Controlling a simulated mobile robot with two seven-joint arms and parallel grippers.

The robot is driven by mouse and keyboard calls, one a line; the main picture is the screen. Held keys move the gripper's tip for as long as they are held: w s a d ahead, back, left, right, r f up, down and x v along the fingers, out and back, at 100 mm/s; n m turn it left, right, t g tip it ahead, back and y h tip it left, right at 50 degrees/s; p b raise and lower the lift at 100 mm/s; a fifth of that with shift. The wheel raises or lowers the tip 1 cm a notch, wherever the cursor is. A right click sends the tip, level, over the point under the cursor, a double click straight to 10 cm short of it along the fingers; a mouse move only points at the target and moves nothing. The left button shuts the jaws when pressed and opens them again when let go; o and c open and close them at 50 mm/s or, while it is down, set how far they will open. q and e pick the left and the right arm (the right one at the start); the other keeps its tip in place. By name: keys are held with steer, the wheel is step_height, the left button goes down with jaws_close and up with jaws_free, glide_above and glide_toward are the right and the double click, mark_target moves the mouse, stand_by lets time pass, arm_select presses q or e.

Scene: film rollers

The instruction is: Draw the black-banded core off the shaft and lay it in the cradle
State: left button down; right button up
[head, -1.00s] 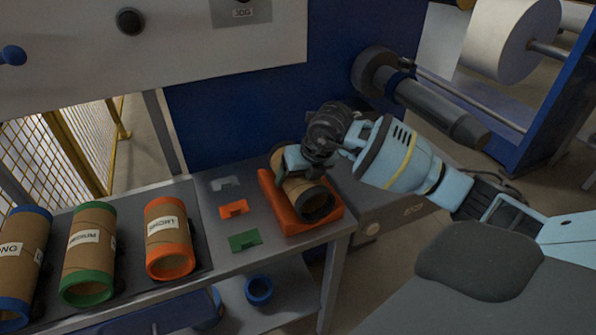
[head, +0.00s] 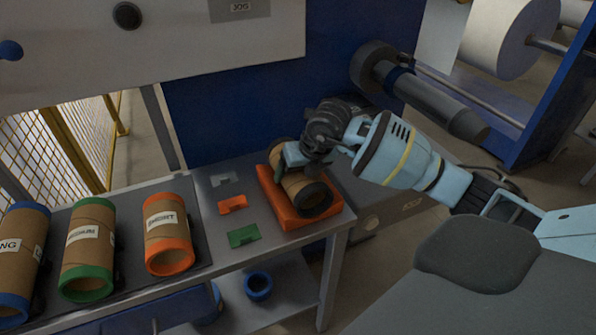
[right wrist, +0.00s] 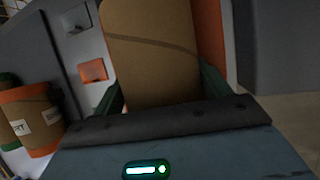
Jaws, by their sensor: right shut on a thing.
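The black-banded core (head: 313,196), a brown tube with dark ends, lies in the orange cradle (head: 287,217) at the right end of the bench. My right gripper (head: 293,160) comes down over the core from above. In the right wrist view its two green fingers sit on either side of the brown core (right wrist: 160,60), shut on it. The orange cradle (right wrist: 209,35) shows beside and behind the core there. The shaft (head: 430,105) at the back right is bare along its visible length. My left gripper is not in view.
A blue ring (head: 258,286) sits on the lower shelf.

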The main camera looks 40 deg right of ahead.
steer(key=o, duration=1.1)
steer(key=shift+s+a+f, duration=0.1)
steer(key=shift+f, duration=0.15)
steer(key=shift+o, duration=0.3)
steer(key=shift+f, duration=0.15)
steer(key=shift+s+d+r, duration=0.15)
steer(key=shift+d+r, duration=0.05)
steer(key=shift+r, duration=0.2)
steer(key=v, duration=0.7)
steer(key=shift+a+r, duration=0.35)
steer(key=shift+r, duration=0.05)
